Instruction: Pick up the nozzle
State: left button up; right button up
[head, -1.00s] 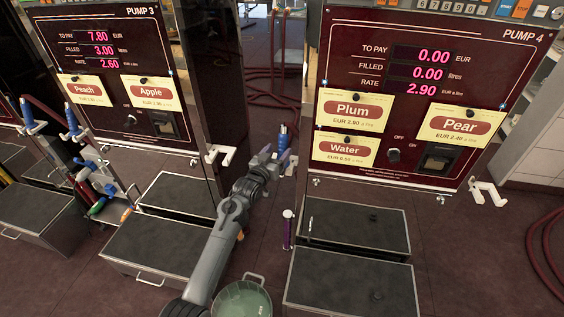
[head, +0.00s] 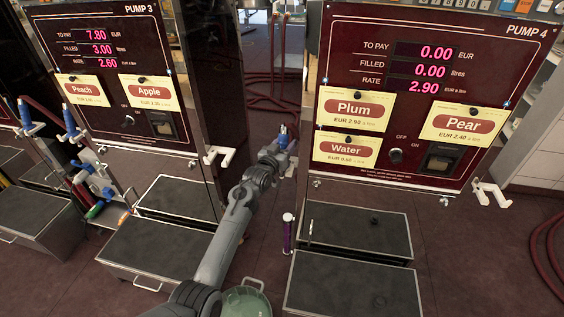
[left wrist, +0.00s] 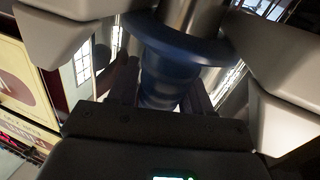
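A nozzle (head: 283,135) with a blue grip is at the left side of Pump 4, in the gap between the pumps. My left gripper (head: 281,150) is at this nozzle, reaching up from below. In the left wrist view the blue grip (left wrist: 162,78) stands between the dark fingers, with a wide blue collar and a metal tube beyond it. The fingers flank the grip closely, but whether they press on it cannot be told. My right gripper does not show.
Pump 4 (head: 430,25) reads 0.00, with Plum, Pear and Water labels. Pump 3 (head: 100,25) is at left, with other nozzles (head: 75,135) beside it. Dark-topped cases (head: 355,228) stand on the floor. A green bucket (head: 246,300) and a purple cylinder (head: 288,235) are near my arm.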

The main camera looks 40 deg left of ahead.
pick_arm(q)
jog(key=c, duration=0.7)
jog(key=shift+c, duration=0.3)
jog(key=shift+r, duration=0.25)
